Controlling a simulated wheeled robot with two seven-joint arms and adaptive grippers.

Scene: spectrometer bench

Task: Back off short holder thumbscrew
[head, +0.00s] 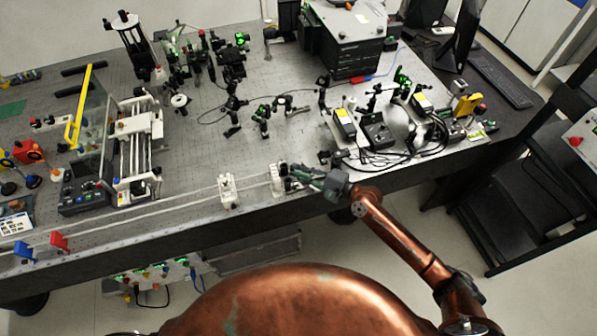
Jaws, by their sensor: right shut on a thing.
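Two small white holders stand near the bench's front edge, at the right end of a pale rail (150,212). My right gripper (292,178) comes in from the right, at the right-hand white holder (277,182). Its fingers are shut at that holder's right side, on what appears to be the thumbscrew; the screw is too small and too covered by the fingers to make out. The other white holder (228,191) stands upright to the left, apart from the gripper. Which holder is the short one I cannot tell for certain. My left gripper is out of view.
A blue clamp (23,251) and a red clamp (60,242) sit along the rail's left end. Several optical mounts, a dark instrument box (345,45) and cables (385,160) lie behind. Bare bench surface (195,150) lies behind the left white holder.

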